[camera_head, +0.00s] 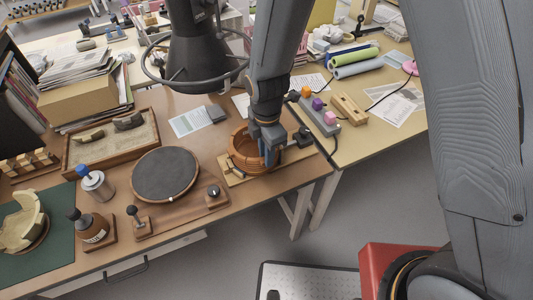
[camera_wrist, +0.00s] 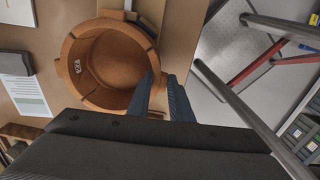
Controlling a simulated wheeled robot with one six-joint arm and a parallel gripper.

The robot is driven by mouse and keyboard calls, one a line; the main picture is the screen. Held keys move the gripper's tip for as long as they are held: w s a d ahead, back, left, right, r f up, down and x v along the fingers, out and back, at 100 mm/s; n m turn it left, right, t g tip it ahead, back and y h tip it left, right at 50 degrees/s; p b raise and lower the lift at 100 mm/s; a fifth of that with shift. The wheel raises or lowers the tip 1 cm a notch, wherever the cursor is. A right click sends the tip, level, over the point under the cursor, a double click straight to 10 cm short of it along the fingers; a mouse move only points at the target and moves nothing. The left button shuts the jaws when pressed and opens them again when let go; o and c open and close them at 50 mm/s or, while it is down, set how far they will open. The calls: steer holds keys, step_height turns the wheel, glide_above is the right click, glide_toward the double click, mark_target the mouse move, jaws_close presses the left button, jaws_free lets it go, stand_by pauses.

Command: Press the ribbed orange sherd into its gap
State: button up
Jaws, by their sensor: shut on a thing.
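An orange-brown round vessel (camera_head: 236,150) sits on a light wooden board near the table's front right edge. In the wrist view the vessel (camera_wrist: 82,88) is seen from above, with dark joint lines in its wall and a small pale label inside. My gripper (camera_head: 269,157) is at the vessel's right side, pointing down. In the wrist view my gripper's fingertips (camera_wrist: 163,82) are at the vessel's right rim, close together. The gripper is shut on the ribbed orange sherd, which the fingers almost wholly hide. Whether the sherd touches the gap's edges cannot be told.
A dark round turntable (camera_head: 166,174) lies left of the vessel. A control box with coloured knobs (camera_head: 319,114) is at the right. The table's front edge is close.

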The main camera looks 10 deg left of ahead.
steer(key=o, duration=0.9)
steer(key=shift+f, duration=0.1)
steer(key=shift+c, duration=0.2)
steer(key=shift+r+b, duration=0.95)
steer(key=shift+r, duration=3)
steer(key=s+d+r+m, duration=0.2)
steer(key=d+m, duration=1)
steer(key=s+d+r+m+t+b, duration=0.1)
steer(key=s+d+r+m, duration=0.1)
steer(key=d+m, duration=1)
steer(key=shift+s+d+r+m, duration=0.15)
steer(key=shift+d+r+m, duration=0.25)
steer(key=shift+d+r, duration=0.25)
